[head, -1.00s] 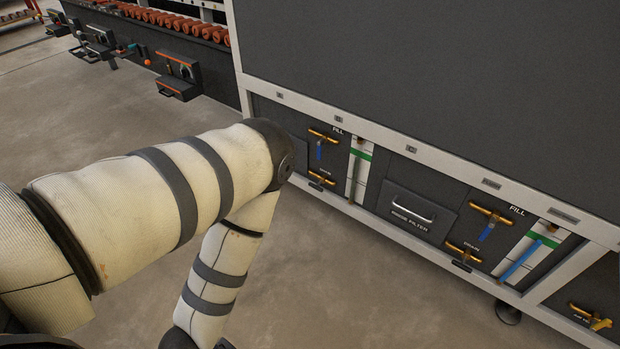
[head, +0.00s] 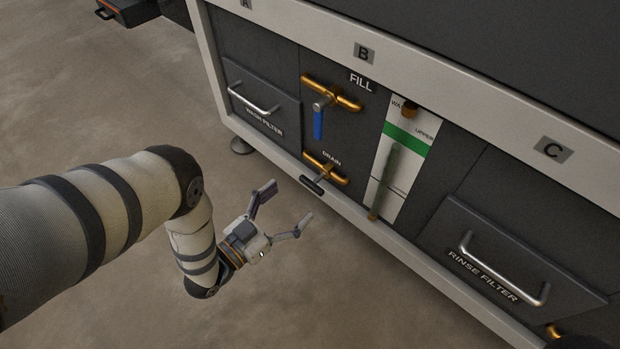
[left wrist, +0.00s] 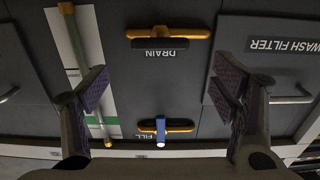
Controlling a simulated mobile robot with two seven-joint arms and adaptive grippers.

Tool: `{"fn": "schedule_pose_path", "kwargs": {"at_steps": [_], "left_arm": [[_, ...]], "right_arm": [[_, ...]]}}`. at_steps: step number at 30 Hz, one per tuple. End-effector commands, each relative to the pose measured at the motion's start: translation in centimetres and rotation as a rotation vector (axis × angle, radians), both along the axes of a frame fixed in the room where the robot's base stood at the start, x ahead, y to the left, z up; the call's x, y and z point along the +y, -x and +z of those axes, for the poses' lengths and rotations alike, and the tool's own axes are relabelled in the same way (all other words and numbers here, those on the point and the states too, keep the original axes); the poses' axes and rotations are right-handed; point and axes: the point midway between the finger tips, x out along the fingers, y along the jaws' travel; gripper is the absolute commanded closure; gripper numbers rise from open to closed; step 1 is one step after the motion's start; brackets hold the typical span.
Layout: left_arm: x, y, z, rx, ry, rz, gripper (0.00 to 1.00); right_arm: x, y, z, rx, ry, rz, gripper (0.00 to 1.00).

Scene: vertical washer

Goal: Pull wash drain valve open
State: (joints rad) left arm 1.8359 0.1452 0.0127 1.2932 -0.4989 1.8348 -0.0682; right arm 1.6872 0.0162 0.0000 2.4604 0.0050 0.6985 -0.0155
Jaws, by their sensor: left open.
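The wash drain valve (head: 326,168) is a brass pipe fitting low on the washer's front, under the label DRAIN, with a dark handle (head: 312,186) standing out from it. In the left wrist view, the picture is upside down and the drain valve (left wrist: 168,32) with its dark handle (left wrist: 160,44) lies near the top middle. My left gripper (head: 284,203) is open and empty, in front of the drain valve and a little below it, apart from it. Its two fingers show at the left and right of the wrist view. My right gripper is not in view.
Above the drain is the fill valve (head: 340,92) with a blue handle (head: 318,122). The wash filter drawer (head: 262,108) is at left; a level gauge (head: 404,160) and rinse filter drawer (head: 500,265) are at right. The washer's light lower rail (head: 380,232) runs below. The floor in front is clear.

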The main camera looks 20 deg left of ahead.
Motion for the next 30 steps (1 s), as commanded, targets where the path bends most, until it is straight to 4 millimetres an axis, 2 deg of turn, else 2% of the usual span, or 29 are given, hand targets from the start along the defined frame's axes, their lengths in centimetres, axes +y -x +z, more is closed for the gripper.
{"fn": "schedule_pose_path", "kwargs": {"at_steps": [3, 9, 13, 20, 27, 30], "left_arm": [[-1.1, -3.0, -0.4, 0.000, 0.001, 0.001, 0.20], [-2.3, -6.4, -0.4, 0.004, 0.001, 0.001, 0.20], [-2.6, -7.3, -0.2, 0.004, 0.001, 0.002, 0.20], [-2.7, -7.4, -0.1, 0.005, 0.000, 0.002, 0.20], [-2.7, -7.3, -0.1, 0.005, 0.000, 0.002, 0.72], [-2.7, -7.3, -0.1, 0.005, 0.000, 0.002, 0.91]], "right_arm": [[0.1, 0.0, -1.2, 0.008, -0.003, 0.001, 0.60], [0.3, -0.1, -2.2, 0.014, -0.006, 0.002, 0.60], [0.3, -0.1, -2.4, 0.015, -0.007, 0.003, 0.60], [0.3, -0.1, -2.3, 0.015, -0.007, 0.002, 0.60], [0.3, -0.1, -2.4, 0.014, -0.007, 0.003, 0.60], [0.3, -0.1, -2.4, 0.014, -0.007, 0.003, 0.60]]}}
